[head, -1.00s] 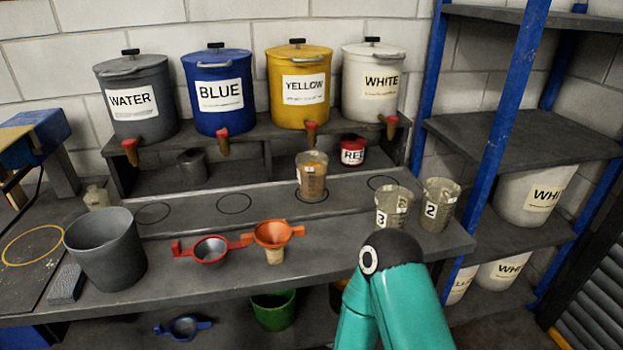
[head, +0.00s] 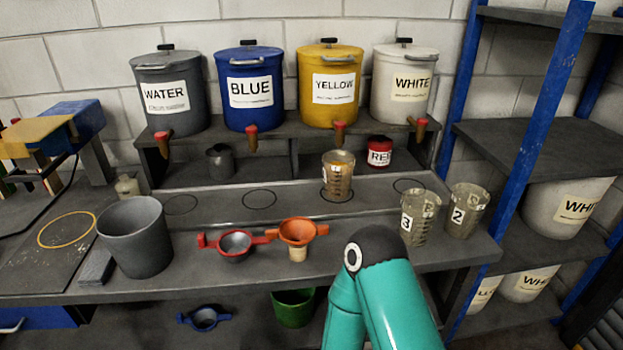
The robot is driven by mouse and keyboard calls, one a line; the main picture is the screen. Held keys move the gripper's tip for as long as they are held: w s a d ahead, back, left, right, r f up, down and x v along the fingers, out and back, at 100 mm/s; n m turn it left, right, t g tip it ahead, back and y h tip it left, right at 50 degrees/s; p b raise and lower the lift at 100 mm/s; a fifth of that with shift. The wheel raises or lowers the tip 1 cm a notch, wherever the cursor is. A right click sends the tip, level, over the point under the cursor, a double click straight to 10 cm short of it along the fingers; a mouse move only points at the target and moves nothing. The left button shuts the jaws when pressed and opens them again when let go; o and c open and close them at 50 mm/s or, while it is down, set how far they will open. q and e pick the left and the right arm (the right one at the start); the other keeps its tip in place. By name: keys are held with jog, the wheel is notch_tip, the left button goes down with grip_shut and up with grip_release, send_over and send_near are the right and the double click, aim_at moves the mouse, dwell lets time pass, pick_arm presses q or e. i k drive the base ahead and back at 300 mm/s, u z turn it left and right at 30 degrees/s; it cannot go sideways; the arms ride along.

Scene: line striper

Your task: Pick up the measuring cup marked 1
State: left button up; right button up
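A clear measuring cup (head: 338,178) with brownish-yellow contents stands upright on a ring mark below the yellow bucket. A sliver of its white label shows on its left side, but I cannot read the number. Two other clear measuring cups, marked 3 (head: 419,217) and 2 (head: 467,211), stand at the right end of the bench. A teal arm link of mine rises at bottom centre-right, in front of the bench. Neither gripper shows in the head view.
Buckets labelled WATER (head: 169,95), BLUE (head: 249,88), YELLOW (head: 331,86) and WHITE (head: 404,85) stand on the riser with taps in front. A grey pail (head: 134,238), red strainer (head: 235,245) and orange funnel (head: 298,232) sit along the bench front. A blue-framed shelf (head: 535,145) borders the right.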

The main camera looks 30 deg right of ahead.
aim_at(338, 176)
jog(key=u, duration=0.25)
jog(key=k, duration=1.15)
jog(key=z, duration=0.7)
jog(key=i, duration=1)
